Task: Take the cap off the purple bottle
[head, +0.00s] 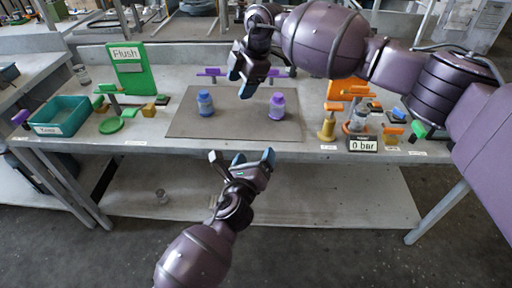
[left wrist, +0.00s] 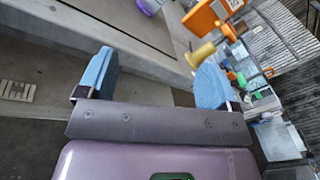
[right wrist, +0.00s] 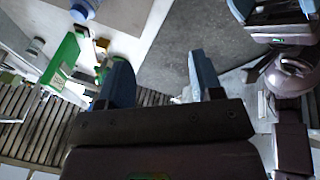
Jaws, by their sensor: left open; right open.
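The purple bottle (head: 277,108) stands upright on the grey mat (head: 190,124), right of its middle, with a purple top that looks like its cap (head: 277,95). Part of the purple bottle (left wrist: 150,5) shows at the top edge of the left wrist view. My left gripper (head: 241,157) is open and empty, in front of the table edge, below and left of the bottle; its fingers (left wrist: 152,75) hold nothing. My right gripper (head: 241,80) is open and empty, above the mat between the two bottles in the picture; its fingers (right wrist: 161,70) are spread with nothing between.
A blue bottle (head: 205,103) stands on the mat's left. A teal tray (head: 62,117), a green Flush panel (head: 127,70) and small green parts are at left. An orange block, yellow funnel-like piece (head: 327,127) and 0 bar display (head: 362,144) are at right. The mat's front is clear.

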